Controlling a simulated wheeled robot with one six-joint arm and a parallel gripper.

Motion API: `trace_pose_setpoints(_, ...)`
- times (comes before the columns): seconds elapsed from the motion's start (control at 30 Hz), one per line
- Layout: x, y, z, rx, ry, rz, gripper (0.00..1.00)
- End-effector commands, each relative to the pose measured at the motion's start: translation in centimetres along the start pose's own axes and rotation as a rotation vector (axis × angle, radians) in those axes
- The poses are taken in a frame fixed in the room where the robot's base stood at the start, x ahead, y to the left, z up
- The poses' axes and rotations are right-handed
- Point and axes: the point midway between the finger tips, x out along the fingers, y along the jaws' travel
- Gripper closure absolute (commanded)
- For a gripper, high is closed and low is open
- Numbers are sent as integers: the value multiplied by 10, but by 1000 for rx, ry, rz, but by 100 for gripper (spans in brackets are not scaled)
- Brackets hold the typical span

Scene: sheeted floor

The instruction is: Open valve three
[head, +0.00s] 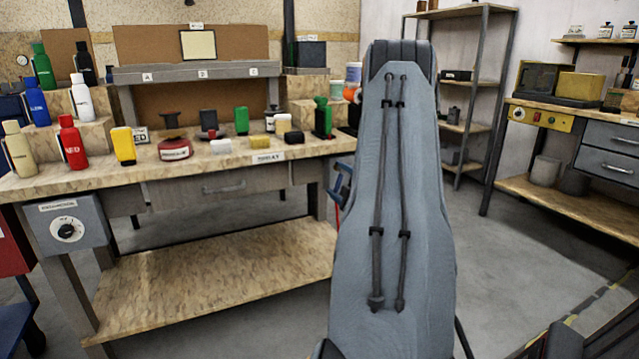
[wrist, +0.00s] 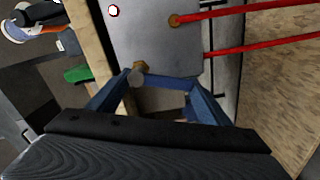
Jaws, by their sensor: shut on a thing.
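In the wrist view my gripper (wrist: 162,82) has its blue fingers against a grey panel (wrist: 155,35) at the side of the workbench. A brass fitting with a round grey end (wrist: 138,76) sits at the left fingertip; I take it to be part of a valve. The gripper is shut on a part there, mostly hidden by the fingers. No valve number is readable. In the head view my arm hides the valves, and only blue finger parts (head: 342,184) show beside the bench.
Shelving (head: 465,110) and a second bench (head: 575,120) stand right, with free floor between.

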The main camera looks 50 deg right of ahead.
Motion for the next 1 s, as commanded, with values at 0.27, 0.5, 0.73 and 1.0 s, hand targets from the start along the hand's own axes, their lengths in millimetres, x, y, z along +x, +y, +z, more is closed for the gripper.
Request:
trace_pose_setpoints(0.27, -4, 2, 9, -17, -11, 2, 68)
trace_pose_setpoints(0.5, -3, 2, 8, -15, -11, 2, 68)
trace_pose_setpoints(0.73, -2, 2, 7, -15, -8, 2, 9)
trace_pose_setpoints(1.0, -9, 2, 8, -15, -9, 2, 9)
